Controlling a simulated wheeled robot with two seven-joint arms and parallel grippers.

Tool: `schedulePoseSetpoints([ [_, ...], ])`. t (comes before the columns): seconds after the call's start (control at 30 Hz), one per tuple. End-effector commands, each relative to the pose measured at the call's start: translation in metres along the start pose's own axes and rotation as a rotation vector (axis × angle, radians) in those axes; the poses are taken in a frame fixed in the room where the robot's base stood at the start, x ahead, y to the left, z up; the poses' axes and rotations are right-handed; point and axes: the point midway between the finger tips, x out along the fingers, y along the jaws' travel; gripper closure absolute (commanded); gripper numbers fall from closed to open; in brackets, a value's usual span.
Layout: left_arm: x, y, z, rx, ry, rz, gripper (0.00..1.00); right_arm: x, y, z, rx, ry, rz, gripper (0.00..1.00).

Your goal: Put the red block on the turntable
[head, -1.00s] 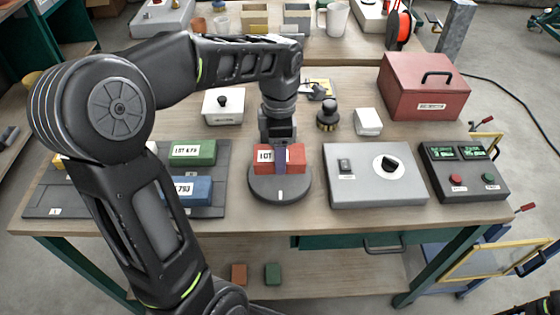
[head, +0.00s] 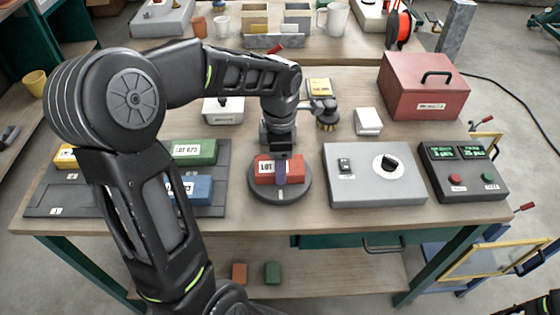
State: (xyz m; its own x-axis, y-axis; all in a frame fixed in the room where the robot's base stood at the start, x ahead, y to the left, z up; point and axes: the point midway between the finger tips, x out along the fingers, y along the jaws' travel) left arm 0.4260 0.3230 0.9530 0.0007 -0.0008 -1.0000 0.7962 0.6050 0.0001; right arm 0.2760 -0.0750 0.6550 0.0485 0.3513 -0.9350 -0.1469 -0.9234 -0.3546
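The red block (head: 264,178), with a white "LOT" label, sits at the middle of the round dark grey turntable (head: 281,195). Its underside looks level with the disc. My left gripper (head: 281,172) points down at the block from above. One purple-grey finger lies against the block's front face; the other finger is hidden behind the block. The gripper appears shut on it. My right gripper is not in view; only a dark piece of my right arm shows at the bottom right corner.
Left, a grey tray (head: 60,200) holds green (head: 195,152), blue (head: 198,190) and yellow blocks, partly behind my arm. Right of the turntable stand a grey box with a knob (head: 375,175) and a black control box (head: 465,170). A red case (head: 425,88) stands behind.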

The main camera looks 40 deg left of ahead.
Motion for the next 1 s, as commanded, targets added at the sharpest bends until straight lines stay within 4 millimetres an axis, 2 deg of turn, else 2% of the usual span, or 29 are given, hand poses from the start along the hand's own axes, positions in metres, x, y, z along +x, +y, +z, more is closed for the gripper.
schedulePoseSetpoints([
  [0.03, 0.003, 0.0, 0.0, 0.0, -0.001, 0.002, 1.0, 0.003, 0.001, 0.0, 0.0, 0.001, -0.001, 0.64],
  [0.07, 0.003, 0.0, 0.0, 0.0, 0.0, 0.0, 0.38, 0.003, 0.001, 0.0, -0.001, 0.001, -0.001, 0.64],
  [0.1, 0.002, 0.0, 0.0, 0.0, 0.0, 0.0, 0.34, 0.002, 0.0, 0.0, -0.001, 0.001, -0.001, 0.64],
  [0.33, 0.002, 0.0, 0.0, 0.0, 0.0, 0.0, 0.17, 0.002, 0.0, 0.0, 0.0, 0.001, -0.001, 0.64],
  [0.7, -0.004, 0.0, 0.0, 0.0, -0.001, 0.001, 0.17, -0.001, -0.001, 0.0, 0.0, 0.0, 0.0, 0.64],
  [0.87, -0.023, 0.001, 0.001, 0.001, -0.002, 0.004, 0.17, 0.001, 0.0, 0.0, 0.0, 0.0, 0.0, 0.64],
  [1.0, -0.051, 0.002, 0.001, 0.0, -0.003, 0.006, 0.17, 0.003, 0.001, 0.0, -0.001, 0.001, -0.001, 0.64],
])
